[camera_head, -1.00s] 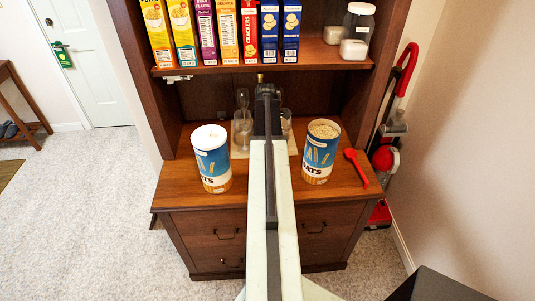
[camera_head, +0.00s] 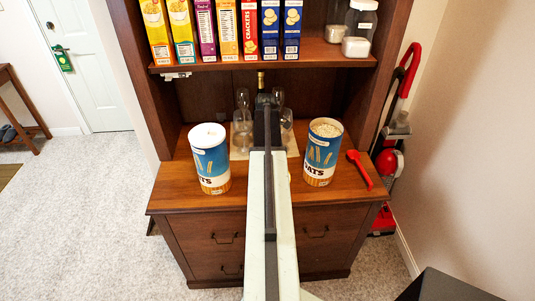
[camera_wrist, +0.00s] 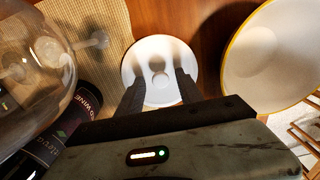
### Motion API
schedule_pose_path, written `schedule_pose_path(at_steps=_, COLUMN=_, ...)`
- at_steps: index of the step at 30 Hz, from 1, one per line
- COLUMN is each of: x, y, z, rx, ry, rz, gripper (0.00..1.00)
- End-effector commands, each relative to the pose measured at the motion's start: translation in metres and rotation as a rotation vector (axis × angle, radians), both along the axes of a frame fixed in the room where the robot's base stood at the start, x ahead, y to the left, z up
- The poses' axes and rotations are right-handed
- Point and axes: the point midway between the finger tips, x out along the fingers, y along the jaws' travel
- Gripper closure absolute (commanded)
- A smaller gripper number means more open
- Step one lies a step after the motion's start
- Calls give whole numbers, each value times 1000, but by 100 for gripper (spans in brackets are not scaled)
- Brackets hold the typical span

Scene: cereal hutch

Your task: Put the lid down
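The white round lid (camera_wrist: 160,68) lies flat on the wood and mat below my fingers in the wrist view, apart from the canisters. My gripper (camera_wrist: 158,82) is open, its two dark fingers spread over the lid with their shadows on it. Whether they touch it cannot be told. In the head view my arm hides the lid and the fingertips. A blue oats canister (camera_head: 323,160) at right is open with oats showing. A second oats canister (camera_head: 211,163) at left has a white top.
A wine bottle (camera_wrist: 50,130) and a glass (camera_wrist: 45,60) stand close at left in the wrist view. A yellow-rimmed container (camera_wrist: 280,55) is close at right. A red scoop (camera_head: 361,170) lies at the counter's right. Boxes fill the shelf (camera_head: 210,66) above.

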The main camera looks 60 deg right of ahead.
Motion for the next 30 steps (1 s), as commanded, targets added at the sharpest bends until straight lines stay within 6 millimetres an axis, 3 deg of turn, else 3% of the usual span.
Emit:
schedule_pose_path(at_steps=11, x=-1, y=0, z=11, rx=0, ry=0, rz=-1, gripper=57)
schedule_pose_path(at_steps=17, x=-1, y=-1, z=45, rx=0, ry=0, rz=-2, gripper=57)
schedule_pose_path(at_steps=27, x=-1, y=-1, z=119, rx=0, ry=0, rz=-2, gripper=57)
schedule_pose_path(at_steps=30, x=-1, y=-1, z=129, rx=0, ry=0, rz=-2, gripper=57)
